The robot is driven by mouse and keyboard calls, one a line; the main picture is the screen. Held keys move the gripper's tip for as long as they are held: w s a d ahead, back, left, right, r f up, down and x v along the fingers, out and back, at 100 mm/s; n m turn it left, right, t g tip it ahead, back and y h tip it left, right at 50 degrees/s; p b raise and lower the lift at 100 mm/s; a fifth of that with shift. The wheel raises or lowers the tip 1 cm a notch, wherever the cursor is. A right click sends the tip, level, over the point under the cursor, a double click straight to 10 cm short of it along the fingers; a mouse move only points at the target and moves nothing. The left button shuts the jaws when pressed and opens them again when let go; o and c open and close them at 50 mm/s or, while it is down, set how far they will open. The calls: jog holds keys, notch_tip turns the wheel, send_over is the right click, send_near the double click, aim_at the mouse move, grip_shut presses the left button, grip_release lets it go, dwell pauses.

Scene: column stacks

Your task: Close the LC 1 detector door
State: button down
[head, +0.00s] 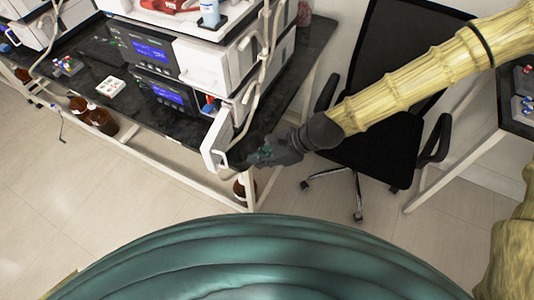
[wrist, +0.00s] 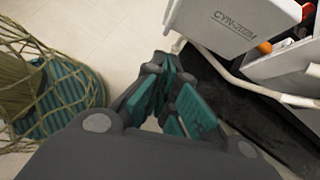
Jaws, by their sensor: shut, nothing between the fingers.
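A white detector door (head: 217,138) stands swung open at the lower right of the near instrument stack, jutting past the bench front. The same door, lettered along its face, shows at the top of the wrist view (wrist: 232,22). I cannot read an LC 1 label. My gripper (head: 253,158) is shut and empty, just right of the door's outer end in the head view. In the wrist view its teal-padded fingers (wrist: 165,68) point towards the door's lower edge; a small gap seems to part them. The opened bay (wrist: 286,58) shows orange and red parts inside.
A pale tube (wrist: 262,90) runs past the door and bay. The black bench top (head: 185,128) carries instruments with blue screens. Brown bottles (head: 102,118) stand below. A black office chair (head: 375,135) stands right, under my arm. The floor in front is clear.

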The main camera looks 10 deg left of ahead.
jog(key=shift+a+f+p, duration=0.3)
jog(key=shift+a+p, duration=0.05)
jog(key=shift+a, duration=0.6)
jog(key=shift+a+f+p, duration=0.25)
jog(key=shift+a+p, duration=0.1)
jog(key=shift+a, duration=0.55)
jog(key=shift+a+f+p, duration=0.3)
jog(key=shift+a+p, duration=0.05)
jog(key=shift+a, duration=0.6)
jog(key=shift+a, duration=0.1)
